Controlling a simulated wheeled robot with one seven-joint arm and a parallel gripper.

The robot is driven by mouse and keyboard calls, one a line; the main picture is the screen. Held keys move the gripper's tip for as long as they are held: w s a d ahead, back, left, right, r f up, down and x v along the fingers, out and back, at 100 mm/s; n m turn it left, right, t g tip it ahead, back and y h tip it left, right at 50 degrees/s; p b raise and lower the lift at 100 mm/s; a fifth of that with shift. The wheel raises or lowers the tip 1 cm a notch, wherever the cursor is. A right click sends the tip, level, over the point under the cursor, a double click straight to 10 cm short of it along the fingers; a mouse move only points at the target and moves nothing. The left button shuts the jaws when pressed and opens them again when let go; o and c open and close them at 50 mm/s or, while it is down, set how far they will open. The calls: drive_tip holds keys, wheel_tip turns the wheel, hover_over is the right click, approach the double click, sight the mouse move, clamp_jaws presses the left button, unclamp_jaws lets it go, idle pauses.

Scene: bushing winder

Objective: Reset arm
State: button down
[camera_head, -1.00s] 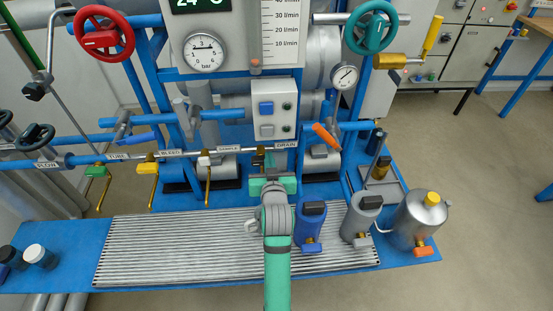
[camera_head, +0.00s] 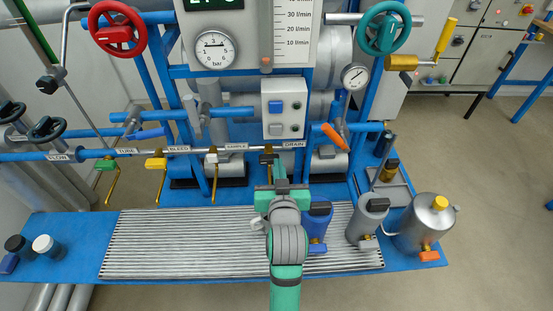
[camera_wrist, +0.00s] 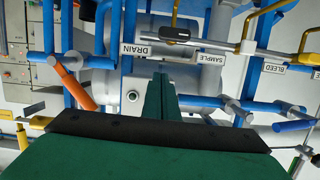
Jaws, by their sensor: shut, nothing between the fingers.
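My arm reaches up from the bottom middle of the head view over the slatted grate. My gripper (camera_head: 280,164) points at the blue frame, just below the DRAIN end of the labelled pipe (camera_head: 225,150). In the wrist view, the two green fingers of my gripper (camera_wrist: 161,82) lie together with nothing between them. The DRAIN label (camera_wrist: 139,50) and a black-handled valve (camera_wrist: 175,36) appear beyond the fingertips. I cannot tell how far apart the fingertips and the pipe are.
A blue-labelled bottle (camera_head: 318,228), a grey bottle (camera_head: 368,220) and a metal canister (camera_head: 427,222) stand right of my arm. The grate (camera_head: 180,245) is clear on the left. Two small jars (camera_head: 46,246) stand at far left. An orange handle (camera_head: 332,136) projects right of my gripper.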

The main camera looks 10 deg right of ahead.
drive_tip(key=shift+s+r, duration=0.15)
drive_tip(key=shift+s, duration=0.35)
drive_tip(key=s+a+f, duration=0.3)
drive_tip(key=s+f, duration=1.1)
drive_tip(key=s, duration=0.2)
drive_tip(key=s+a, duration=0.2)
drive_tip(key=s, duration=2)
drive_tip(key=shift+a+f+n+y, duration=0.3)
drive_tip(key=shift+f+n, duration=0.1)
drive_tip(key=shift+f, duration=0.05)
